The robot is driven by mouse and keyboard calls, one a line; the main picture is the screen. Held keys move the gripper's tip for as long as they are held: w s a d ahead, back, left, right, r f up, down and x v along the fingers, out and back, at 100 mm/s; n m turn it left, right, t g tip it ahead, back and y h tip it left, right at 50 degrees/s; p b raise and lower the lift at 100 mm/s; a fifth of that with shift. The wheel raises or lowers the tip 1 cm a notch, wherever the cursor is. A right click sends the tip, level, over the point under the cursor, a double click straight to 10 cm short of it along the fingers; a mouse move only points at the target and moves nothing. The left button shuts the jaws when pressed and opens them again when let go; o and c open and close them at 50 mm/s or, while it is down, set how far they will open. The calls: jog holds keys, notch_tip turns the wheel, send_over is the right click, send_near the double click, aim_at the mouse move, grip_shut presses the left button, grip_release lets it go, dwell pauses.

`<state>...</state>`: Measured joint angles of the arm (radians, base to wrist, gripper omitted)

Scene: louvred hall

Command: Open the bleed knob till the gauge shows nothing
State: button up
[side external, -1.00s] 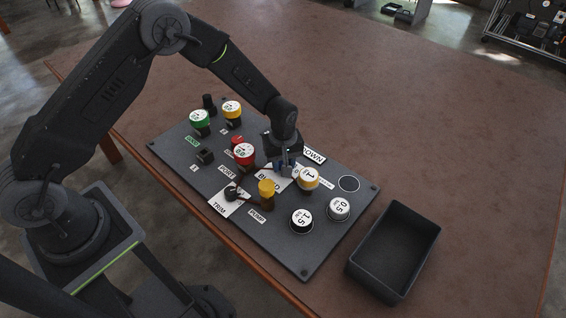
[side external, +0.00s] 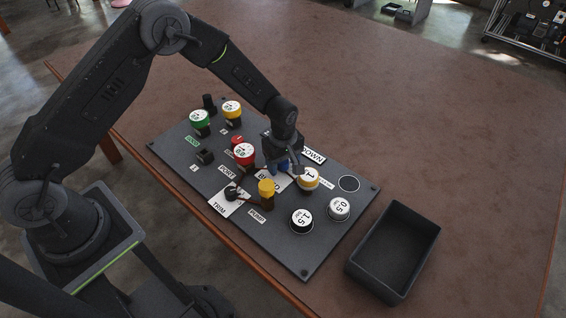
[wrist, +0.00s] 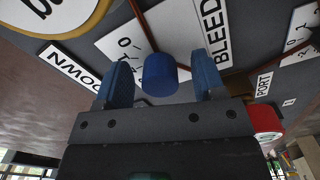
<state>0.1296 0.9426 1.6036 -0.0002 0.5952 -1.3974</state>
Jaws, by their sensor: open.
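The blue bleed knob (wrist: 160,74) stands on a white plate lettered BLEED (wrist: 213,30) in the wrist view. My gripper (wrist: 162,64) has its two blue fingers apart, one on each side of the knob, with visible gaps to both. In the side view my gripper (side external: 281,166) is over the BLEED plate and hides most of the knob. A yellow-rimmed round gauge (side external: 307,179) stands just right of it; part of its gold rim (wrist: 100,14) shows in the wrist view. I cannot read a needle on it.
The dark panel (side external: 262,232) carries a yellow knob (side external: 267,188), a red-rimmed gauge (side external: 244,154), green and yellow gauges, and two white-faced gauges (side external: 302,220) close by. A black lever (side external: 232,192) is at TRIM. An empty dark bin (side external: 394,250) stands to the right on the brown table.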

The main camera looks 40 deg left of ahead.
jog(key=shift+r, duration=3.5)
notch_tip(320, 180, up, 14)
